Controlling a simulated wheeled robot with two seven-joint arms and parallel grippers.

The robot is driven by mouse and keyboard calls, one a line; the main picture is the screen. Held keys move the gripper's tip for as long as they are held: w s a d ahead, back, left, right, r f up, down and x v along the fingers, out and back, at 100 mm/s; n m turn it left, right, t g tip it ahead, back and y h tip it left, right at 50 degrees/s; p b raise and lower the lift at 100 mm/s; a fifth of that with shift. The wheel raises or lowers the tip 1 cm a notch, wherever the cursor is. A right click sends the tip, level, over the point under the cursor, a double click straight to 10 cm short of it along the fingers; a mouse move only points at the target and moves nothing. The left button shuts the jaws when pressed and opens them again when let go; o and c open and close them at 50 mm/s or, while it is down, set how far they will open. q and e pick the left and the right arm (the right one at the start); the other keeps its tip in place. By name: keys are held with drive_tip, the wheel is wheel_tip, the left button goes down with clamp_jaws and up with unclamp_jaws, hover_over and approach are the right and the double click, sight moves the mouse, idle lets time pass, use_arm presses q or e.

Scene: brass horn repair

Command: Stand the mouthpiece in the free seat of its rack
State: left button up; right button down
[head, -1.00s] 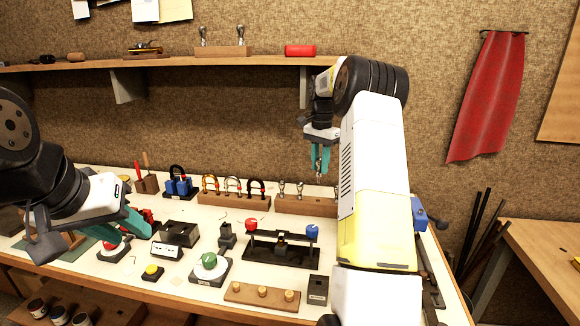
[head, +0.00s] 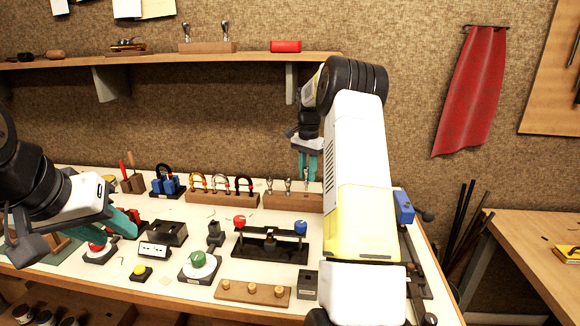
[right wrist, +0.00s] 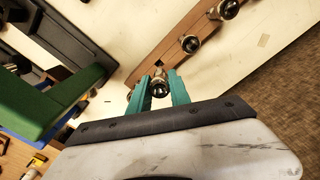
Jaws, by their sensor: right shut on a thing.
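The wooden mouthpiece rack (head: 285,202) stands at the back of the bench, its right end hidden behind my right arm. Two silver mouthpieces stand upright in its left part; they also show in the right wrist view, one at the top edge (right wrist: 228,9) and one nearer (right wrist: 190,44). My right gripper (head: 307,172) is shut on another mouthpiece (right wrist: 159,86), over the rack's right part in line with the standing ones. I cannot tell whether its lower end touches the rack; the seat beneath is hidden. My left gripper (head: 128,225) is at the front left, its fingers apart, seemingly empty.
A block with several horseshoe-shaped pieces (head: 222,199) stands left of the rack. A black fixture with red and blue knobs (head: 270,246) is in front of it. A shelf (head: 170,58) runs above the back.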

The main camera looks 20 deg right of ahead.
sight(307, 183)
drive_tip(key=shift+f, duration=0.55)
drive_tip(key=shift+f, duration=1.8)
idle(1.1)
drive_tip(key=c, duration=1.1)
unclamp_jaws()
wheel_tip(307, 183, up, 8)
drive_tip(key=shift+f, duration=0.1)
